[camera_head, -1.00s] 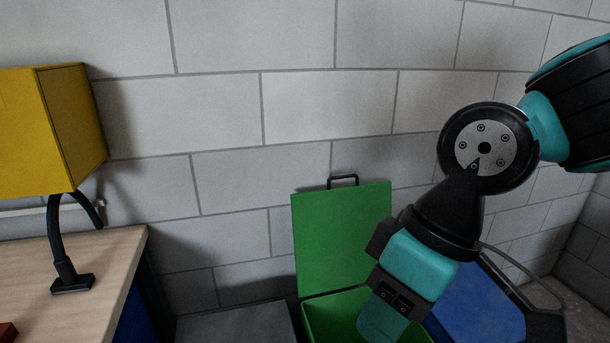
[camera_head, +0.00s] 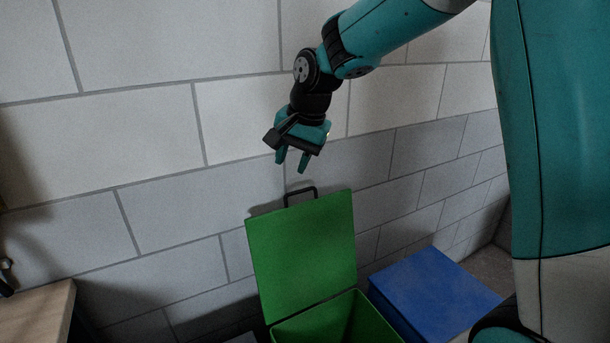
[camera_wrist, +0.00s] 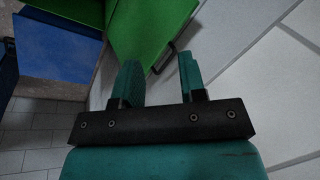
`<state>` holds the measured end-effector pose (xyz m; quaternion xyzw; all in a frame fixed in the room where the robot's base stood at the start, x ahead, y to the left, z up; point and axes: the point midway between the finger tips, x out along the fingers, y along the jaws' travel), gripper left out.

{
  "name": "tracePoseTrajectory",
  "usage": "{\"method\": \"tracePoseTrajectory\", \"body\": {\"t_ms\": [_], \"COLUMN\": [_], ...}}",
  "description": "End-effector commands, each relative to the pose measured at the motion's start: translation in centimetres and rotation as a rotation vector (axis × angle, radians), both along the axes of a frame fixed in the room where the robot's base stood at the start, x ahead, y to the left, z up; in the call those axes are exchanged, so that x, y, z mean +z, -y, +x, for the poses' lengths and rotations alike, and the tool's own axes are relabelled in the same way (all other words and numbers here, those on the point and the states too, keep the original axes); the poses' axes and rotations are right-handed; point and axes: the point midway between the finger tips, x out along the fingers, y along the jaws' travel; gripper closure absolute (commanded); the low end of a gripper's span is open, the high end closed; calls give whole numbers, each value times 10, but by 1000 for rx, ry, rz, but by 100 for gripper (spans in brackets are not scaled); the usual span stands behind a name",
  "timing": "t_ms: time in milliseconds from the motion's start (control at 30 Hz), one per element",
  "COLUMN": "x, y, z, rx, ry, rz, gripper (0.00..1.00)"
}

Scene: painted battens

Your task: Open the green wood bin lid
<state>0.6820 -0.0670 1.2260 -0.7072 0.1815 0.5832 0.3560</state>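The green bin (camera_head: 345,322) stands against the wall at the bottom of the head view. Its green lid (camera_head: 302,255) is raised, standing nearly upright and leaning back toward the wall. A black handle (camera_head: 300,197) sits on the lid's top edge. My gripper (camera_head: 292,166) is above the handle, apart from it, with its teal fingers spread and nothing between them. In the wrist view, my gripper (camera_wrist: 160,78) is open and empty. The lid (camera_wrist: 150,30) and its handle (camera_wrist: 165,58) show beyond the fingers there.
A blue bin with its lid down (camera_head: 432,292) stands to the right of the green one. A wooden worktop (camera_head: 38,315) is at the lower left. The grey block wall (camera_head: 150,130) is close behind. Wall space left of my gripper is clear.

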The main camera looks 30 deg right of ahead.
Motion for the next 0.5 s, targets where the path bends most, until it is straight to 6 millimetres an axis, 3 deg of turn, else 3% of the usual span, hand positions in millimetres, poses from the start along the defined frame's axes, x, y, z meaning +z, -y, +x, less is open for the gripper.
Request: {"method": "tracePoseTrajectory", "body": {"t_ms": [33, 100, 200, 333, 500], "x": [2, -3, -10, -17, -34], "y": [28, 61, 97, 120, 123], "z": [29, 60, 89, 106, 114], "rx": [-165, -379, -600, -747, -774], "ry": [-9, -9, -4, 3, 3], "rz": [11, 29, 53, 72, 75], "gripper": [62, 62, 62, 62, 62]}}
